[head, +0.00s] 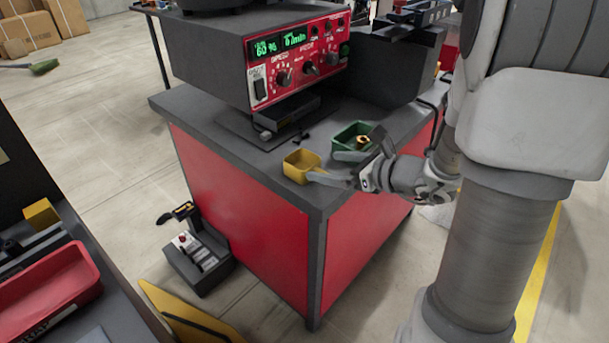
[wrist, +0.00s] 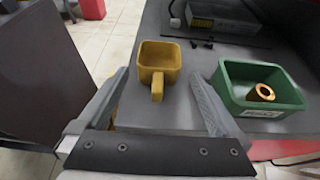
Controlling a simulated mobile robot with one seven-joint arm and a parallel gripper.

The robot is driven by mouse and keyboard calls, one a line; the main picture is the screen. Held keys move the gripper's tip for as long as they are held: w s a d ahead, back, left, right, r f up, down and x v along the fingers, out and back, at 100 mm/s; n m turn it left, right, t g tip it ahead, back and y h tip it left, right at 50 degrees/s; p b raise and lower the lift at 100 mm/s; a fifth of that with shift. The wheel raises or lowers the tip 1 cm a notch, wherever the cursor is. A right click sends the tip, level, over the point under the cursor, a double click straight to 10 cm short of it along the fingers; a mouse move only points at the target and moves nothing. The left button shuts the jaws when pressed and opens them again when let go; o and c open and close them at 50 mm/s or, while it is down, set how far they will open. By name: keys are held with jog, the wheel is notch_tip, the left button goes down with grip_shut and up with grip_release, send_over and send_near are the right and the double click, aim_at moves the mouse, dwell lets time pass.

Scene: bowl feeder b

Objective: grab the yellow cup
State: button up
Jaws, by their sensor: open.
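The yellow cup (head: 301,165) is a small square cup standing upright on the dark top of the red cabinet, close to its front edge. In the wrist view the yellow cup (wrist: 158,62) has its handle pointing towards my gripper. My gripper (head: 328,166) is open, just to the right of the cup in the head view. In the wrist view my gripper (wrist: 160,80) has one finger on each side of the cup's handle end, with gaps visible on both sides. Nothing is held.
A green bin (head: 352,136) with an orange-gold ring-shaped part (wrist: 262,92) stands just right of the cup, near my right finger. A red control box (head: 300,58) with green displays stands behind. Small black screws (wrist: 201,43) lie behind the cup. The cabinet edge (head: 316,212) is close.

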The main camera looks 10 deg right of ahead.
aim_at(314, 167)
jog(key=x, duration=0.3)
jog(key=shift+a+f, duration=0.1)
jog(key=w+a+f+b, duration=0.2)
jog(key=w, duration=0.1)
jog(key=shift+a+f+b, duration=0.1)
jog(key=shift+f+b, duration=0.2)
jog(key=shift+f, duration=0.1)
jog(key=shift+w+a, duration=0.25)
jog(key=shift+w, duration=0.15)
jog(key=c, duration=1.3)
